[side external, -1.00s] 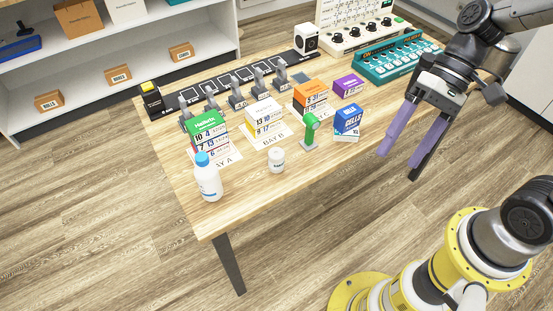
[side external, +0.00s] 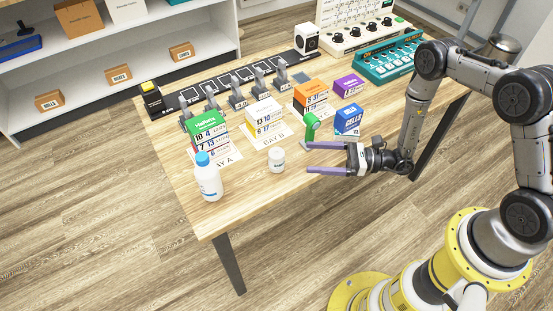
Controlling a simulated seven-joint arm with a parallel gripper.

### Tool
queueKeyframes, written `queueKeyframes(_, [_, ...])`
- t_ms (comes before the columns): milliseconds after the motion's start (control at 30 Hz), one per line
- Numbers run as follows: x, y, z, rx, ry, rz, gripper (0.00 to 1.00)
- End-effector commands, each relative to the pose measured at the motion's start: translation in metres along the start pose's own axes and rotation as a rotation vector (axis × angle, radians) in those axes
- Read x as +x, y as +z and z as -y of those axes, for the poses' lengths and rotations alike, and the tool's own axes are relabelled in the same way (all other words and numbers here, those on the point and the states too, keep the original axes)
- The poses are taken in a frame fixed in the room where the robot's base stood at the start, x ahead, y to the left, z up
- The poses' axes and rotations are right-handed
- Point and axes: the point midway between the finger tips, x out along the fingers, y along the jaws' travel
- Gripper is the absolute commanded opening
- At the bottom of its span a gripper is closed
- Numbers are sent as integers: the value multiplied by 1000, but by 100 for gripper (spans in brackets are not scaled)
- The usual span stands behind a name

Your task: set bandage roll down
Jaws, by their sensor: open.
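A small white roll (side external: 276,161), which looks like the bandage roll, stands upright on the wooden table (side external: 240,205) near its front edge. My gripper (side external: 311,158) is just right of it, with two purple fingers pointing left toward it. The fingers are spread apart, and nothing shows between them. A gap shows between the fingertips and the roll.
A white bottle with a blue cap (side external: 207,178) stands left of the roll. Box stacks, including blue boxes (side external: 347,119), stand behind.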

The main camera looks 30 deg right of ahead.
Motion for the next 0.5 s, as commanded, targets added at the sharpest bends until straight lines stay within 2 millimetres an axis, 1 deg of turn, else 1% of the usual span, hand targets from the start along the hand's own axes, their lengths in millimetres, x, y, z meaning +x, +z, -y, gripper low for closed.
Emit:
queueKeyframes(67, [6,-2,0,2,-3,-1,86])
queueKeyframes(133, [16,-2,-1,0,0,-1,86])
queueKeyframes(400, [66,-2,-1,-1,1,0,86])
queueKeyframes(500, [78,-2,-1,0,0,-1,86])
